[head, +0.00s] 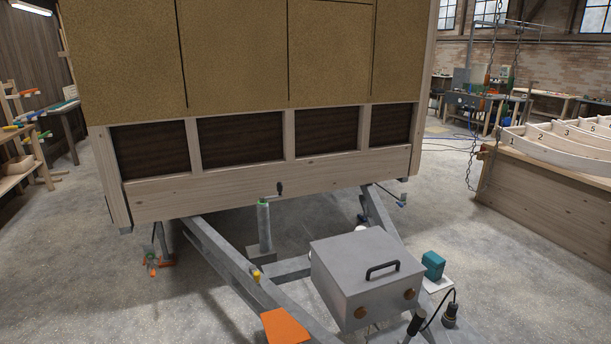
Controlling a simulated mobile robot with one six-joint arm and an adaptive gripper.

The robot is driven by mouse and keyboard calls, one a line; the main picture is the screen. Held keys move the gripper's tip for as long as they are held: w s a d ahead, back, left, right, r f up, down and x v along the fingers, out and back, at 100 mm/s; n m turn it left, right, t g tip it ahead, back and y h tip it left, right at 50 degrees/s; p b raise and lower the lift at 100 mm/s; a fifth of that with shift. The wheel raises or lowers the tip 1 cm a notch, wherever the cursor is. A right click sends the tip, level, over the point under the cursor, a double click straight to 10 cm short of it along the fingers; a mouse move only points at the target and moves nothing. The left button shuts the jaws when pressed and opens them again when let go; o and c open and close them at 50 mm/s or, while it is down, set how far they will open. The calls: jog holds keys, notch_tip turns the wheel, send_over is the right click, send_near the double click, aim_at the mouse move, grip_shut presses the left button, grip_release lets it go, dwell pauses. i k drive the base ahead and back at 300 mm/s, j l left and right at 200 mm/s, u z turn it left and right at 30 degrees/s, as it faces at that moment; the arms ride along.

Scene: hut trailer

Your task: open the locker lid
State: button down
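The locker (350,305) is a grey metal box on the trailer's drawbar, right of centre in the low part of the head view. Its lid (345,252) lies flat and closed on top. A black bar handle (382,270) stands on the lid near its front edge. Two round brass-coloured latches or knobs are on the front face, one at the left (360,312) and one at the right (409,293). I cannot tell if they are fastened. My gripper is not in view.
The grey drawbar beams (225,250) run under the hut trailer (270,190). An orange sheet (285,327) lies left of the locker. A teal box (433,265) and a black cable plug (450,315) are to its right. A wooden bench (540,200) stands right. Floor is clear at lower left.

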aim_at(361, 262)
jog(key=i+j+z, duration=0.25)
jog(key=i, duration=0.3)
jog(key=i+j+z, duration=0.2)
jog(key=i, duration=0.3)
jog(key=i+l+z, duration=0.1)
jog(key=i+l, duration=0.15)
